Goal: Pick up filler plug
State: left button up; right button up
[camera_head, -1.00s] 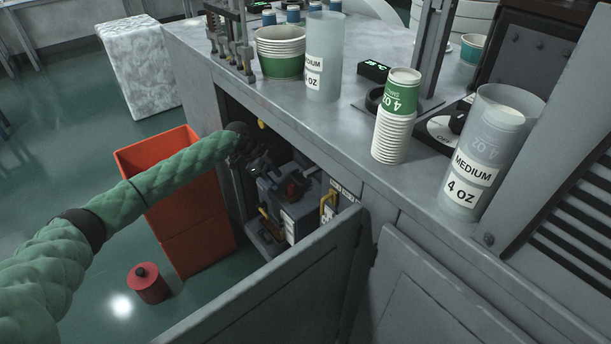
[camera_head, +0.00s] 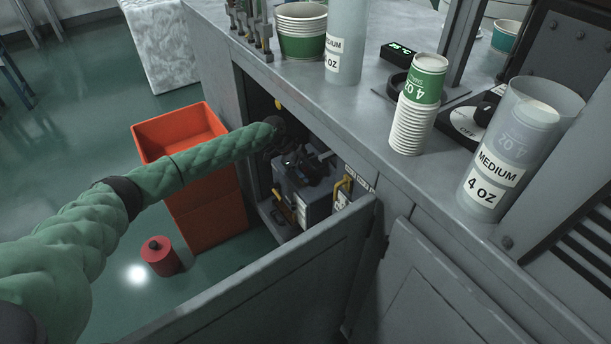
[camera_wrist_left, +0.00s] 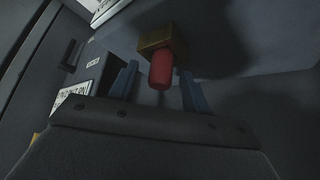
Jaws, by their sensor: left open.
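My left gripper (camera_head: 305,166) reaches into the open cabinet, just above a blue-grey machine unit (camera_head: 303,192). In the left wrist view its two blue fingers (camera_wrist_left: 160,86) are spread apart. A small red cylinder (camera_wrist_left: 160,71) with a square brass-coloured base (camera_wrist_left: 161,38) shows between the fingers, with a gap on each side. It appears to be the filler plug. In the head view I cannot make the plug out; the gripper seems to cover it. My right gripper is not in view.
The open cabinet door (camera_head: 270,285) stands in front of the opening. An orange bin (camera_head: 205,215) and a red canister (camera_head: 159,257) are on the floor at left. Stacked paper cups (camera_head: 412,125) and a clear cup sleeve (camera_head: 490,200) stand on the counter above.

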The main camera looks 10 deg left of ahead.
pick_arm(q)
grip_shut()
jog(key=shift+r, duration=0.1)
